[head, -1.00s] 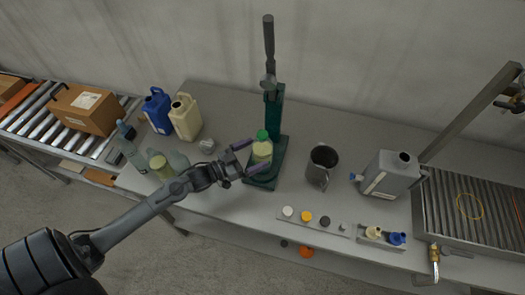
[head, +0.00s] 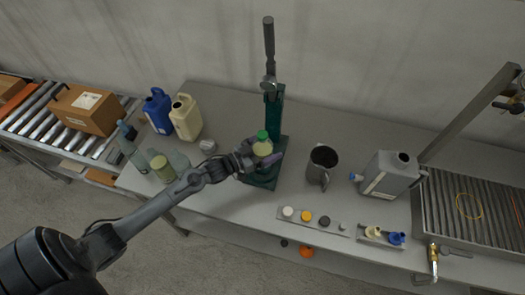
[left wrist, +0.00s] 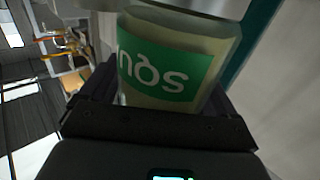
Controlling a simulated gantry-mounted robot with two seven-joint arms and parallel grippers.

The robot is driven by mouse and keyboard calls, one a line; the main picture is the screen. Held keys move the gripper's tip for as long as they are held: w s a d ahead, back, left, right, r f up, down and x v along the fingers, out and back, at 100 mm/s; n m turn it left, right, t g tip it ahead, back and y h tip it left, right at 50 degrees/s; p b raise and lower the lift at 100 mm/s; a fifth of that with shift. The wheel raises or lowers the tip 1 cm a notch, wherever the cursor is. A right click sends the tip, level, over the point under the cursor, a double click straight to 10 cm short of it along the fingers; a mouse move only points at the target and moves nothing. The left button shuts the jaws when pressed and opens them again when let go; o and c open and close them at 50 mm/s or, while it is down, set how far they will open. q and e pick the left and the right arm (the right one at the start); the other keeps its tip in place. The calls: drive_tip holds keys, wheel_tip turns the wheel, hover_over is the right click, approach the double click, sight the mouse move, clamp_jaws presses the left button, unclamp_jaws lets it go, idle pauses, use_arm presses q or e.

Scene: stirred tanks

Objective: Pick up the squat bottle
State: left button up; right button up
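The squat bottle (head: 262,148), pale yellow-green with a green cap, stands upright at the base of the green lever press (head: 273,112). My left gripper (head: 264,152) is at the bottle, with a purple-tipped finger along its near right side; the far finger is mostly hidden. In the left wrist view the bottle (left wrist: 170,62) fills the space in front of the gripper, its green label with white letters facing the camera. Whether the fingers press on the bottle or only stand around it is not clear. My right gripper is not in view.
A grey mug (head: 321,165) and a grey metal can (head: 390,175) stand right of the press. A row of caps (head: 310,218) lies at the front edge. Blue (head: 158,110) and cream (head: 186,117) jugs and glass bottles (head: 131,150) stand at the left.

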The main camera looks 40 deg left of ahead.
sight(269, 140)
use_arm(q)
drive_tip(key=c, duration=1)
drive_tip(key=shift+r, duration=0.15)
drive_tip(key=shift+r, duration=0.6)
wheel_tip(269, 140, up, 3)
drive_tip(key=shift+f, duration=0.2)
drive_tip(key=d+r, duration=0.2)
drive_tip(key=d, duration=0.2)
drive_tip(key=d+r, duration=0.2)
drive_tip(key=d, duration=0.1)
drive_tip(key=d+r, duration=0.3)
drive_tip(key=d, duration=0.1)
drive_tip(key=shift+d, duration=0.3)
